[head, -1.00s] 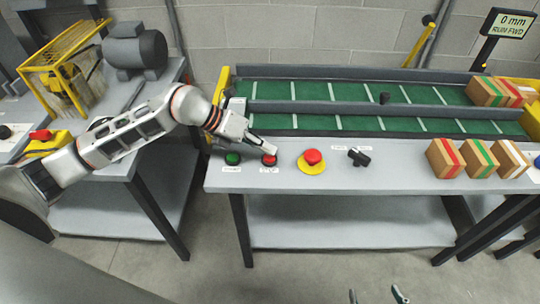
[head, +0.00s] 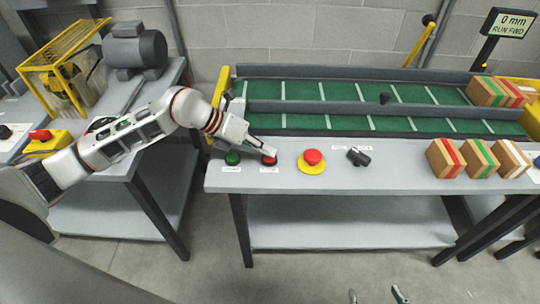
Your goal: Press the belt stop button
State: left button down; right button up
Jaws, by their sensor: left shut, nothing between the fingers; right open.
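The red stop button (head: 269,160) sits at the left of the grey bench's front panel, above a small white label. My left gripper (head: 272,153) is shut and empty. Its fingertips are right at the stop button and hide the button's upper part; I cannot tell whether it is pressed in. The green belt (head: 345,123) with white cross lines runs behind the panel. The display (head: 513,23) reads "0 mm RUN FWD". My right gripper (head: 376,296) is open and empty at the bottom edge, low in front of the bench.
A green button (head: 232,158) is just left of the stop button. A red mushroom button on a yellow base (head: 312,162) and a black switch (head: 358,157) are to the right. Striped boxes (head: 480,158) stand further right. A motor (head: 135,50) sits on the left table.

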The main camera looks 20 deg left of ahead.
aim_at(267, 157)
pick_arm(q)
jog(key=shift+f, duration=0.1)
dwell(0.4)
jog(key=shift+r+p, duration=0.45)
jog(key=shift+r, duration=0.15)
jog(key=shift+r+p, duration=2.2)
jog(key=shift+r, duration=0.8)
